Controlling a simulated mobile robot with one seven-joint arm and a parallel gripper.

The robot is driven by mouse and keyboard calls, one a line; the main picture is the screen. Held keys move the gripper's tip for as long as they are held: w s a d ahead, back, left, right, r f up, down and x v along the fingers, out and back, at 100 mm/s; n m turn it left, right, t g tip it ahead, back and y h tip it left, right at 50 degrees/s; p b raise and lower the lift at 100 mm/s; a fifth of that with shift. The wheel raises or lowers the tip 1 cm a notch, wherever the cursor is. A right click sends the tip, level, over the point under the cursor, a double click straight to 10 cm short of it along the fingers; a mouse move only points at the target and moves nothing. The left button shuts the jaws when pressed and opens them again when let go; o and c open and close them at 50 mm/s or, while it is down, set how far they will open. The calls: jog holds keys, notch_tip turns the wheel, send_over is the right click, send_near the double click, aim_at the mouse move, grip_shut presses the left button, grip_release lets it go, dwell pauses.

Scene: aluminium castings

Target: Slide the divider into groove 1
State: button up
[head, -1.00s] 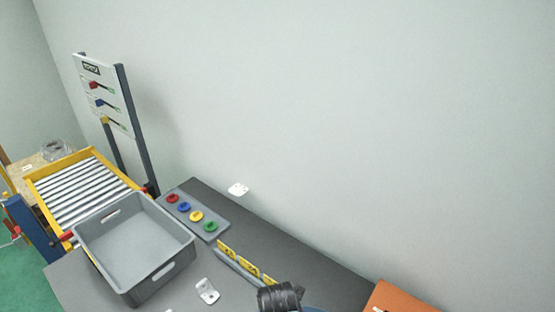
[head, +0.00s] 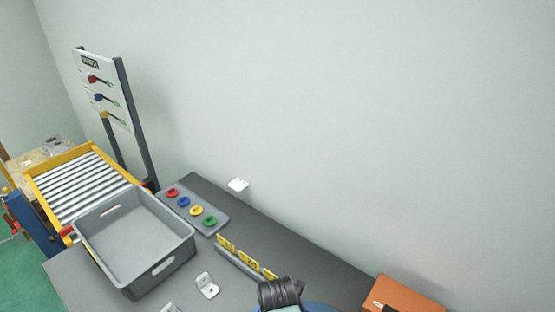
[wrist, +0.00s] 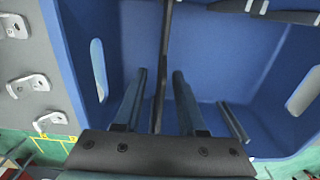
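In the wrist view, a blue crate (wrist: 215,62) fills most of the picture, with slots in its side walls. A thin dark strip (wrist: 164,50), which looks like the divider edge-on, runs from the top edge down between my fingers. My gripper (wrist: 159,75) is open over the crate, one finger on each side of the strip, with gaps showing. Another dark bar (wrist: 235,122) lies right of my fingers. Groove numbers cannot be read. In the head view, only a sliver of blue shows at the bottom edge, and my arm hides the gripper.
Metal brackets (wrist: 28,84) lie on the grey surface left of the crate. In the head view, a grey bin (head: 135,240) stands on the dark table, near a board of coloured rings (head: 195,208) and yellow labels (head: 248,258). An orange box (head: 408,296) is at lower right.

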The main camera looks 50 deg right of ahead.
notch_tip(320, 180, up, 12)
jog(key=shift+f, duration=0.2)
jog(key=shift+r+p, duration=0.35)
jog(key=shift+r, duration=0.2)
